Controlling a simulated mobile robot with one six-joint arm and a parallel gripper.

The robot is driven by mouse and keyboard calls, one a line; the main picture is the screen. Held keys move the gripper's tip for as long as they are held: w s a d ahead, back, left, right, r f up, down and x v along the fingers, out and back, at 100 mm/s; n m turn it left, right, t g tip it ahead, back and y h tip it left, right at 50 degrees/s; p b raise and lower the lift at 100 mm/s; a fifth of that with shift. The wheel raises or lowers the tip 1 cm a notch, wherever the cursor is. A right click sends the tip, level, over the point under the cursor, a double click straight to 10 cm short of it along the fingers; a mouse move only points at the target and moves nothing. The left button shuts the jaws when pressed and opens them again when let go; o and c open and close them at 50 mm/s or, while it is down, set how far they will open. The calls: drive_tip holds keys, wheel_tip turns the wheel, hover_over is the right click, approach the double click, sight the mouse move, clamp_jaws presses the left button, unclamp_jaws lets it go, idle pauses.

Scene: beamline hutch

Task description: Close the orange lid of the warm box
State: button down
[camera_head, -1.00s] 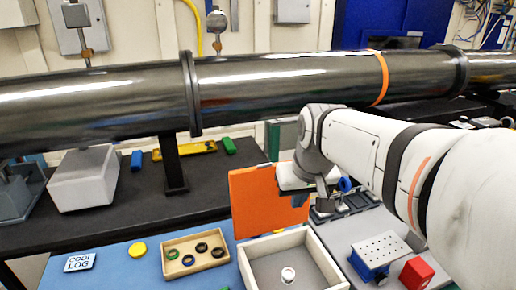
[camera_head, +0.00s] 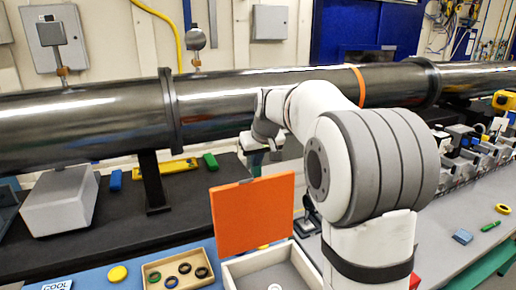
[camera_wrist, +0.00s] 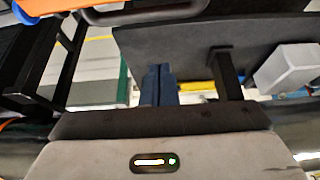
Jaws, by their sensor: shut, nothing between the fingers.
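The orange lid (camera_head: 254,212) stands upright, open, at the back edge of the white-walled warm box (camera_head: 232,279) in the head view. A small white round piece (camera_head: 275,287) lies inside the box. My gripper's wrist is above and behind the lid's upper right in the head view, and the fingertips are not clear there. In the wrist view my gripper (camera_wrist: 158,82) shows two blue fingers together, shut and empty, apart from any object. An orange surface at the upper left of the wrist view seems to be the lid.
A large dark pipe (camera_head: 240,97) crosses behind, on a black stand (camera_head: 153,180). A grey box (camera_head: 60,201) stands on the black bench at left. A wooden tray (camera_head: 150,268) of rings lies left of the warm box. Several devices crowd the bench at right.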

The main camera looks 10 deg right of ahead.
drive_tip(key=s+f, duration=0.1)
drive_tip(key=s+f+p, duration=0.1)
drive_tip(key=shift+s+d+f, duration=0.2)
drive_tip(key=shift+s+f, duration=0.15)
drive_tip(key=shift+s, duration=0.05)
drive_tip(key=shift+s, duration=0.1)
